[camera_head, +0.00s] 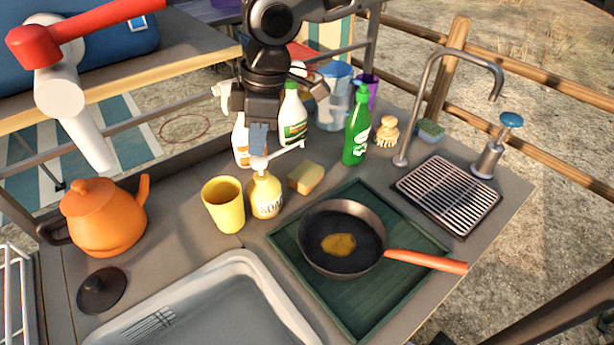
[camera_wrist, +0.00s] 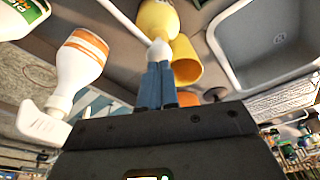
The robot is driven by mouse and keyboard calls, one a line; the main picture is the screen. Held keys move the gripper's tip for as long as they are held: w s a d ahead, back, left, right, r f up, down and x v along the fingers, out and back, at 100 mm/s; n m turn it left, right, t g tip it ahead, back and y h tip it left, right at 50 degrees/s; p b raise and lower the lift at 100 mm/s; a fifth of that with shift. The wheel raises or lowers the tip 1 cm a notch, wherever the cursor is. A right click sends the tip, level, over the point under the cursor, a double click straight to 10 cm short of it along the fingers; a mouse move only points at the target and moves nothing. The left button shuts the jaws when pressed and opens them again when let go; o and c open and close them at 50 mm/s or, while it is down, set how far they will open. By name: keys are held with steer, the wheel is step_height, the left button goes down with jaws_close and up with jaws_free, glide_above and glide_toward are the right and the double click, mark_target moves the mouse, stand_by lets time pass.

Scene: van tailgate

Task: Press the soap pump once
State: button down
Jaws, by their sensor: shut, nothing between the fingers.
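The soap pump is a yellow bottle (camera_head: 265,197) marked SOAP with a white pump head, standing upright on the counter between a yellow cup and a sponge. My gripper (camera_head: 258,150) is shut and empty, pointing down over the pump head. Its blue fingertips are at or just above the white top; I cannot tell whether they touch. In the wrist view the closed fingers (camera_wrist: 157,88) meet the white pump head (camera_wrist: 159,52), with the yellow bottle (camera_wrist: 158,18) beyond. The pump's spout reaches right in the head view.
A yellow cup (camera_head: 223,205) stands close left, a sponge (camera_head: 306,177) close right. White bottles (camera_head: 293,118) and a green bottle (camera_head: 357,125) stand behind. A pan (camera_head: 342,240) lies on a green tray (camera_head: 405,290). A grey basin (camera_head: 215,300) is in front.

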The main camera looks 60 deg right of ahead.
steer(key=shift+f+b, duration=0.55)
steer(key=shift+f, duration=0.75)
steer(key=shift+r+p, duration=1.3)
steer(key=shift+r, duration=0.05)
step_height(320, 180, up, 3)
steer(key=p, duration=0.2)
steer(key=shift+f+p, duration=0.2)
steer(key=shift+p, duration=0.1)
steer(key=shift+r, duration=1.7)
